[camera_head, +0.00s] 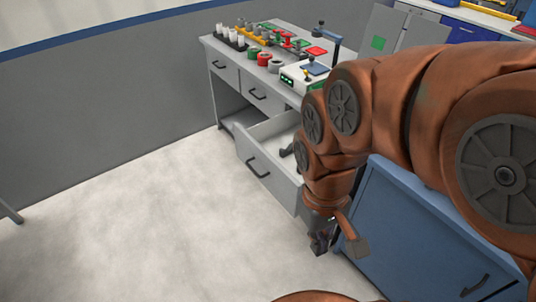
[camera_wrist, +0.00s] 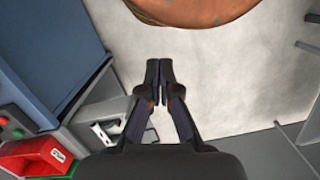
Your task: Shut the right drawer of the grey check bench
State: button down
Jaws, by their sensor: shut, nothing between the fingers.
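The grey check bench (camera_head: 222,91) stands at the centre back in the head view. Its right drawer (camera_head: 265,172) is pulled well out, with a dark bar handle (camera_head: 258,168) on its front. A dark item shows at the drawer's right side, partly hidden by my arm. My gripper (camera_head: 322,240) points down, to the right of the drawer front, apart from it in the picture. In the wrist view my gripper (camera_wrist: 160,72) has its fingertips together with nothing between them. The drawer's far right part is hidden behind my arm.
A blue cabinet (camera_head: 418,235) stands right of the drawer, close to my arm; it also shows in the wrist view (camera_wrist: 50,55). Pipe parts, red and green pads and a small device (camera_head: 303,78) sit on the bench top.

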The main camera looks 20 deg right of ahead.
jog(key=w+d+f+n+b, duration=0.1)
jog(key=w+n+b, duration=0.2)
jog(key=w, duration=0.4)
jog(key=w+f+n+b, duration=0.2)
jog(key=w+n+b, duration=0.1)
jog(key=w, duration=0.4)
jog(key=n+t+h+b, duration=0.2)
jog(key=n+t+b, duration=0.1)
jog(key=n+b, duration=1.15)
send_near(260, 163)
jog(key=s+a+r, duration=0.1)
jog(key=s+r, duration=0.2)
jog(key=b+x, duration=0.2)
jog(key=x, duration=0.7)
jog(key=shift+d+f, duration=0.1)
jog(key=shift+f, duration=0.25)
